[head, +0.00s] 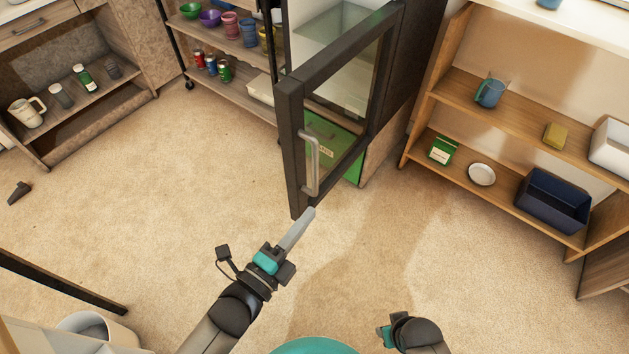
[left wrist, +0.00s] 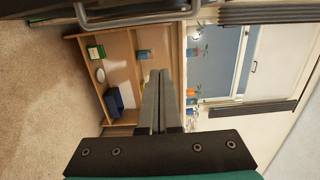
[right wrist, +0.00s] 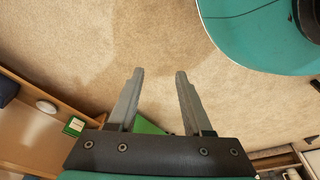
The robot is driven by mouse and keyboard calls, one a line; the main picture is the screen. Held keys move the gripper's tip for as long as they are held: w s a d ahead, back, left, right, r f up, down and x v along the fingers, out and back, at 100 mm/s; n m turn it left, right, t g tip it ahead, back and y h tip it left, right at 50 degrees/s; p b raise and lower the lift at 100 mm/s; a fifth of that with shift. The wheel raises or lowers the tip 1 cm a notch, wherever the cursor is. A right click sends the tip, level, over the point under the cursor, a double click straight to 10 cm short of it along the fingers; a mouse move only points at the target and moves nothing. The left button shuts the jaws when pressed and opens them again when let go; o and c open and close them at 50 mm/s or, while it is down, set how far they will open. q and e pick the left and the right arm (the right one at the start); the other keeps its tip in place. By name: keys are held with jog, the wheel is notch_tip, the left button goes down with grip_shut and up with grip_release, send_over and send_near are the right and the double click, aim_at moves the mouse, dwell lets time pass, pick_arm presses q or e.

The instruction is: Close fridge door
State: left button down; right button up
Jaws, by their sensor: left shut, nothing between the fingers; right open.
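The fridge (head: 415,60) has a dark frame, and its glass door (head: 291,150) stands open, swung out towards me. A grey bar handle (head: 312,165) is on the door's near edge. My left gripper (head: 309,214) is shut and empty, just below the door's lower corner and handle in the head view; whether it touches the door I cannot tell. Its shut fingers show in the left wrist view (left wrist: 157,80), with the door handle (left wrist: 80,12) near the top.
A wooden shelf unit (head: 475,95) with a mug, a dark blue bin (head: 553,200) and a white bowl stands right of the fridge. A rack (head: 240,50) with bowls and cans is behind the door. A green box (head: 330,135) shows through the glass. Carpet around is mostly clear.

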aim_at(314, 177)
pick_arm(q)
jog(key=shift+w+d+b, duration=0.3)
jog(key=shift+w+b, duration=0.3)
jog(key=shift+w, duration=1.1)
jog(key=shift+w+d+b, duration=0.3)
jog(key=shift+w+b, duration=0.25)
jog(key=shift+w, duration=1.2)
jog(key=shift+w+d+b, duration=0.3)
jog(key=shift+w+b, duration=0.3)
jog(key=shift+w, duration=1.1)
pick_arm(e)
jog(key=w+a+r, duration=0.1)
jog(key=w+r, duration=0.2)
jog(key=r, duration=0.4)
jog(key=shift+w+a+t, duration=0.3)
jog(key=shift+t, duration=0.1)
pick_arm(q)
jog(key=shift+a, duration=0.1)
